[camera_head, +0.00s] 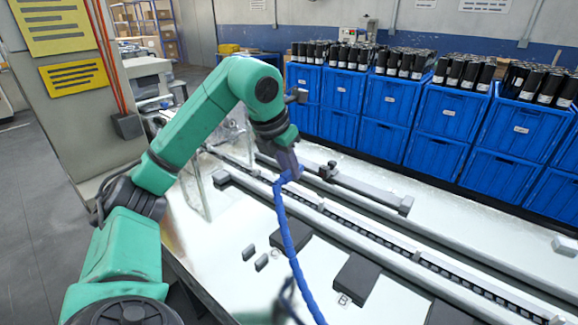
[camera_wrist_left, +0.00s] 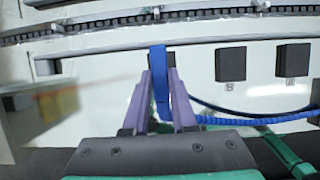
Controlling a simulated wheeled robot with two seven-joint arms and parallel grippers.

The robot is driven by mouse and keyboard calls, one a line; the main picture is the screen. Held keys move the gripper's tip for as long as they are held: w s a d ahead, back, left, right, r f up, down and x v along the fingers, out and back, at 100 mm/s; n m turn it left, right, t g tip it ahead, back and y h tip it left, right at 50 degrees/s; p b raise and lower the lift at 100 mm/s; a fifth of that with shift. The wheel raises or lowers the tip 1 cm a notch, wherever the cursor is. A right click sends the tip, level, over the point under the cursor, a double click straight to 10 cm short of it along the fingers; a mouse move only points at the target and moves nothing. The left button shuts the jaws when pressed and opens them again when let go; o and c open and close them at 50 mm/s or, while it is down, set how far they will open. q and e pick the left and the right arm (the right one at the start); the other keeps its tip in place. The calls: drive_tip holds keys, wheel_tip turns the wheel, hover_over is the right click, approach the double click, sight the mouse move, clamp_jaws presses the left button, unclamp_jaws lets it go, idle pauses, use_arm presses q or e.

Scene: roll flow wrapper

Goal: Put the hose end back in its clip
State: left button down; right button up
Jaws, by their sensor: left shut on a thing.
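My left gripper (camera_head: 288,168) is shut on the end of the blue hose (camera_head: 287,230) and holds it above the white machine bed. The hose hangs down from the fingers toward the front of the bed. In the left wrist view the hose (camera_wrist_left: 161,75) passes between the purple fingers of the left gripper (camera_wrist_left: 161,92), and more of it curves away to the right. Two small dark upright pieces (camera_head: 249,252) stand on the bed left of the hose; I cannot tell whether they are the clip. My right gripper does not show.
Dark blocks (camera_head: 356,278) sit on the bed near the hose; two are marked A (camera_wrist_left: 292,60) and B (camera_wrist_left: 231,64). A long rail with a chain (camera_head: 360,232) runs behind them. Blue crates (camera_head: 390,100) with black cylinders line the back. A grey cabinet (camera_head: 80,130) stands left.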

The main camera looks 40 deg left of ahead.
use_arm(q)
wheel_tip(320, 180, down, 16)
drive_tip(key=b, duration=1.2)
drive_tip(key=shift+r, duration=0.1)
drive_tip(key=shift+r, duration=0.1)
